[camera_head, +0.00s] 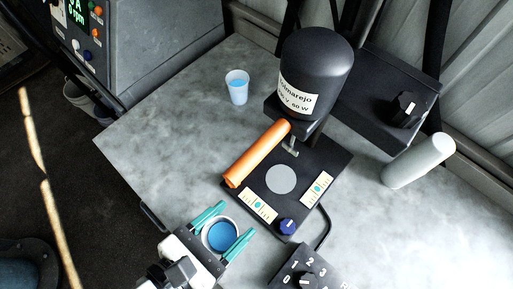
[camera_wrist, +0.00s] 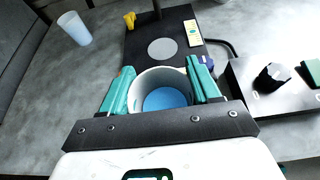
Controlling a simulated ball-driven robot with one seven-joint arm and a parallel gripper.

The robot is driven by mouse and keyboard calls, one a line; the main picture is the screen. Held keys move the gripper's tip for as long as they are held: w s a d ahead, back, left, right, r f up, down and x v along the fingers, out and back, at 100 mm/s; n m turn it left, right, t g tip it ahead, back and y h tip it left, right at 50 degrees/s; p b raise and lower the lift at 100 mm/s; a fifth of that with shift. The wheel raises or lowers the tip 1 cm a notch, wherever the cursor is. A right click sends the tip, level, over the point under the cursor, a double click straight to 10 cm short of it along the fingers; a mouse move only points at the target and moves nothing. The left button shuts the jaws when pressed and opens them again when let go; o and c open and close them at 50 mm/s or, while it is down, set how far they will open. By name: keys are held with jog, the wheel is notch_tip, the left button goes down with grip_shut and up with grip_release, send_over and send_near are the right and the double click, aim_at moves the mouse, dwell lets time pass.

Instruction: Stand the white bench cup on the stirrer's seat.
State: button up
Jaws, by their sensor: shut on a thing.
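A white cup (camera_head: 221,236) with blue contents is between the teal fingers of my gripper (camera_head: 228,231), which is shut on it. In the wrist view the cup (camera_wrist: 163,76) is upright between the fingers of my gripper (camera_wrist: 164,84), its rim and blue inside visible from above. The stirrer's seat is a pale grey disc (camera_head: 281,179) on a black base plate (camera_head: 322,162). The disc also shows ahead of the cup in the wrist view (camera_wrist: 162,49); nothing stands on it. The cup is apart from the seat, in front of the plate's near left edge.
A black motor head (camera_head: 317,68) overhangs the plate's back. An orange cylinder (camera_head: 257,153) lies along its left side. A blue knob (camera_head: 287,226) is at its front corner. A pale cup (camera_head: 237,87) stands behind left; a white cylinder (camera_head: 419,160) is at right. Bench is clear left.

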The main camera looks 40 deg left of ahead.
jog(key=shift+w+a, duration=0.1)
jog(key=shift+w, duration=0.35)
jog(key=shift+w+r+p+x, duration=0.25)
jog(key=shift+r+x, duration=0.25)
jog(key=shift+x, duration=2.35)
jog(key=shift+w+r+p+x, duration=0.25)
jog(key=shift+r+x, duration=0.25)
jog(key=shift+x, duration=2.4)
jog(key=shift+w+r+p+x, duration=0.15)
jog(key=shift+r+p+x, duration=0.3)
jog(key=shift+x, duration=2.4)
jog(key=o, duration=1.2)
jog(key=shift+s+r, duration=0.1)
jog(key=shift+r, duration=0.05)
jog(key=v, duration=1.1)
jog(key=shift+s+r+b, duration=0.1)
jog(key=shift+s+b, duration=0.2)
jog(key=shift+s, duration=0.1)
